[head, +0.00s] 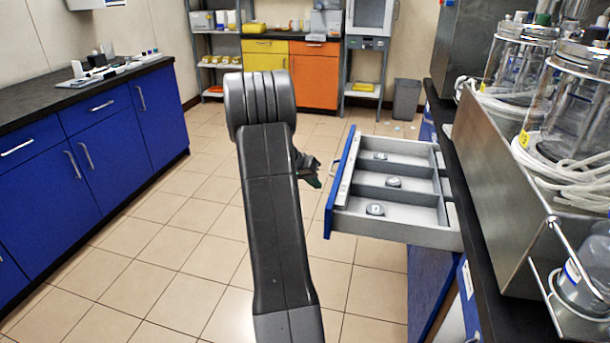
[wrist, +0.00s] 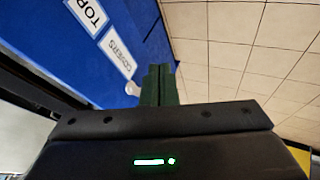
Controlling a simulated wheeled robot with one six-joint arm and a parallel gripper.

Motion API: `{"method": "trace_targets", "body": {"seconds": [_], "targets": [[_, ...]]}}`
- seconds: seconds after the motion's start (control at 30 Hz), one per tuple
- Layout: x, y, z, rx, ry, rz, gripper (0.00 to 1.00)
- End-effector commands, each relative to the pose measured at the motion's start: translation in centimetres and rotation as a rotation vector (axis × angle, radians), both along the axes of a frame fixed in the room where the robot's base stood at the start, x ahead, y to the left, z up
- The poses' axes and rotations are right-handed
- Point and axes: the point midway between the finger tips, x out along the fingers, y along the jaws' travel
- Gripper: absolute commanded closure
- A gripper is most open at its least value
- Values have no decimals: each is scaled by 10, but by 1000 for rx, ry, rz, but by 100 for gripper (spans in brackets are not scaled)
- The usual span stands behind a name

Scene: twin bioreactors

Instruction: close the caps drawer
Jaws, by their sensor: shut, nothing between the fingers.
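The open drawer (head: 345,216) sticks out from the right-hand bench. It has a blue front, a grey tray with compartments and a few small grey caps (head: 375,209) inside. Its handle (head: 333,166) is on the blue front, facing left. My gripper (head: 314,178) is just left of the drawer front, partly hidden behind my arm. I cannot tell whether the fingers touch the front.
Glass vessels (head: 570,110) and a steel housing stand on the right bench above the drawer. Blue cabinets (head: 110,135) line the left wall. Yellow (head: 265,60) and orange (head: 314,75) cabinets and a grey bin (head: 406,99) stand at the back. The tiled floor between is mostly clear.

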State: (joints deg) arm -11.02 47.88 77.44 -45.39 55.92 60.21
Motion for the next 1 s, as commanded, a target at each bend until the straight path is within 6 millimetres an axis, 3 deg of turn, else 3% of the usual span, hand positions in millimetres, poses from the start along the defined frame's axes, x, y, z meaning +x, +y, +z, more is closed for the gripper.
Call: {"method": "trace_targets", "body": {"seconds": [0.2,0.77,1.0], "targets": [[-9,-30,2,0,-1,-2,100],[-12,-38,2,0,-1,-1,100],[-18,-60,0,0,-1,-4,100]]}}
